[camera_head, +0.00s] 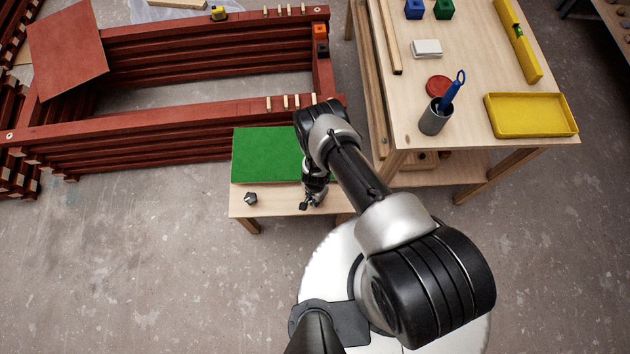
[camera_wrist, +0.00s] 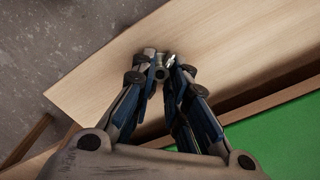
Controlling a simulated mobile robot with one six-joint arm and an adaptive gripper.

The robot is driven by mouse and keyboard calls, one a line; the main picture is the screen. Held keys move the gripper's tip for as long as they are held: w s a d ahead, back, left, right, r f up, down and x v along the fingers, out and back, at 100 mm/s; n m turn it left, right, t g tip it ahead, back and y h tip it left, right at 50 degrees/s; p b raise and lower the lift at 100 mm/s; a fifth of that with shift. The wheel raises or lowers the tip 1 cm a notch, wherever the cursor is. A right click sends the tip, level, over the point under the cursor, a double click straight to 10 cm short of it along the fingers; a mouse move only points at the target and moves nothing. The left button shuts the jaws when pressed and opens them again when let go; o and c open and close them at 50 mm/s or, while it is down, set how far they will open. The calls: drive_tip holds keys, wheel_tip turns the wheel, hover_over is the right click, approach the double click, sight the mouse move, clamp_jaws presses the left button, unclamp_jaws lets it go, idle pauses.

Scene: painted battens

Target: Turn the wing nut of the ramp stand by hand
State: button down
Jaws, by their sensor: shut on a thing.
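The ramp stand is a low wooden stand (camera_head: 270,203) with a green panel (camera_head: 265,155) behind its bare front strip. My gripper (camera_head: 311,197) is over that strip, right of its middle. In the wrist view, the fingertips of my gripper (camera_wrist: 164,68) are closed around a small grey metal piece, which looks like the wing nut (camera_wrist: 169,62). The fingers hide part of it, so its wing angle cannot be told. The bare wood (camera_wrist: 100,85) and the green panel (camera_wrist: 285,140) also show there.
A small dark fitting (camera_head: 250,198) sits on the strip to the left. Stacked red battens (camera_head: 180,130) lie behind. A workbench (camera_head: 455,80) at right holds a grey cup (camera_head: 434,118) and a yellow tray (camera_head: 530,115). The floor at front left is clear.

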drive_tip(key=shift+d, duration=0.1)
drive_tip(key=c, duration=1.5)
unclamp_jaws()
drive_tip(key=shift+c, duration=0.2)
